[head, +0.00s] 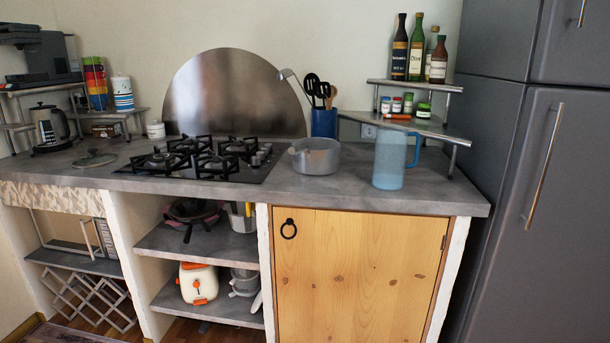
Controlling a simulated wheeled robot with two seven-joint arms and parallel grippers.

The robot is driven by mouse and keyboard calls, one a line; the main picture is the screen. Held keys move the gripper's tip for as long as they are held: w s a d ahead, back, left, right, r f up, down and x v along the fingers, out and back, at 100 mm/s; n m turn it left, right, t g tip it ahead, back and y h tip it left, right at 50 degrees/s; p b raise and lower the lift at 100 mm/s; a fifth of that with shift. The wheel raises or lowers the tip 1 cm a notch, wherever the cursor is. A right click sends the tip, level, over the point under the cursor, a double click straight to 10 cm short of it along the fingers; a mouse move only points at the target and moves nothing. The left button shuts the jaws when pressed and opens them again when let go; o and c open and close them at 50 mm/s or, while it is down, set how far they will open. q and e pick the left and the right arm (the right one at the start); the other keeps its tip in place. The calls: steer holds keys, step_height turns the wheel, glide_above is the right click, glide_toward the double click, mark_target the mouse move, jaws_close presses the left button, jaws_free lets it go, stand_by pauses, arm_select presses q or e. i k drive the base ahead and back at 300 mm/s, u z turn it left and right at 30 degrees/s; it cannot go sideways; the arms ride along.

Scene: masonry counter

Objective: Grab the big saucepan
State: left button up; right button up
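A grey saucepan (316,157) stands upright on the counter, just right of the gas hob. Its inside looks empty from here, and a small brownish part shows at its left rim. A smaller grey pot (244,283) sits on the lower open shelf under the counter, partly in shadow. Neither of my grippers shows in the head view.
A blue pitcher (390,160) stands right of the saucepan. A blue utensil holder (324,123) stands behind it. The black gas hob (200,160) lies to the left. The counter (300,190) is clear in front of the saucepan. A grey fridge (540,190) borders the right.

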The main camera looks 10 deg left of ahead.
mark_target(314, 156)
steer(key=u, duration=0.85)
steer(key=i, duration=0.4)
steer(key=u, duration=0.7)
steer(key=i, duration=1)
steer(key=z, duration=0.55)
steer(key=i, duration=0.55)
steer(key=z, duration=0.5)
